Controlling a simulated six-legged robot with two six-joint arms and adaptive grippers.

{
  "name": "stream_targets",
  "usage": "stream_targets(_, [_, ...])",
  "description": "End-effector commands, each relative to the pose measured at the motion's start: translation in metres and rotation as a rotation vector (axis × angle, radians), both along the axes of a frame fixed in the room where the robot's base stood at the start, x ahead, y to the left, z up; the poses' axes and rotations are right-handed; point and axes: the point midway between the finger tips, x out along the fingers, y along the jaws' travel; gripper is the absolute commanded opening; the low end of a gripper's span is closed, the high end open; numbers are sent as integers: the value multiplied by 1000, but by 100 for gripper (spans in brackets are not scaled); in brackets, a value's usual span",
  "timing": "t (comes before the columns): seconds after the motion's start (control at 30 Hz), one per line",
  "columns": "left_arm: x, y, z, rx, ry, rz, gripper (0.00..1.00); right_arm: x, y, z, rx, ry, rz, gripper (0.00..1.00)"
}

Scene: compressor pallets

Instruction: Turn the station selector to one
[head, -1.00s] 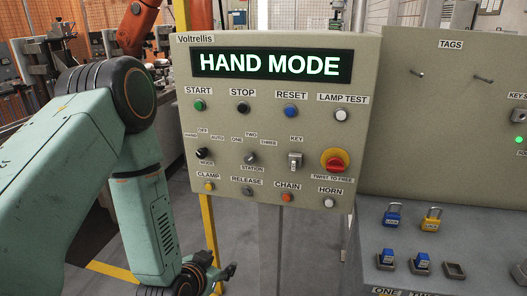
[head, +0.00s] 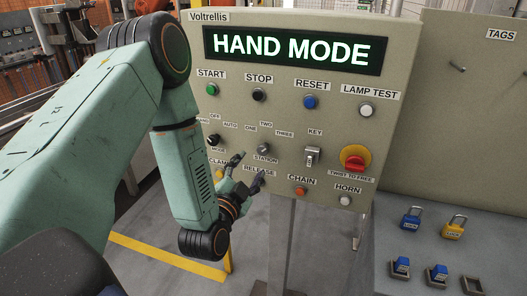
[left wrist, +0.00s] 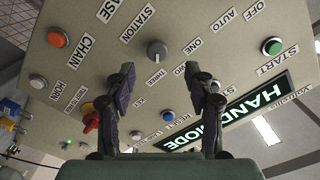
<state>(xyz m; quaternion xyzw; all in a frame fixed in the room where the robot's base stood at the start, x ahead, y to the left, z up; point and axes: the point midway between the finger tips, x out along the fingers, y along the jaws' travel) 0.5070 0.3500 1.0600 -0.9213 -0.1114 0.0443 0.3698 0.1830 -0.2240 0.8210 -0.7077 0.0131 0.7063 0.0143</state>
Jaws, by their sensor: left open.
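The station selector (head: 264,149) is a small grey knob on the beige control panel (head: 395,110), with ONE, TWO and THREE labels around it. In the left wrist view the knob (left wrist: 157,49) shows upside down, and its bar seems to point toward THREE. My right gripper is out of view.
The mode selector (head: 213,139) is close left of the station knob. The key switch (head: 312,156) and red emergency stop (head: 355,157) are to the right. The display (head: 292,50) reads HAND MODE.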

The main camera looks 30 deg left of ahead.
Motion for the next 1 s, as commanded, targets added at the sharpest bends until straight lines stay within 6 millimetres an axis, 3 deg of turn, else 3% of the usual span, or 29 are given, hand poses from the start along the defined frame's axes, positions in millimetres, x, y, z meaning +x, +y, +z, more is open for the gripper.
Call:
stream_targets(0.17, [9,2,1,20,1,-1,54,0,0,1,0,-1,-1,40])
stream_targets(0.6, [70,14,1,18,3,-4,54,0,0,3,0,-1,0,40])
stream_targets(1.0, [79,16,0,16,4,-4,53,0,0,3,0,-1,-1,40])
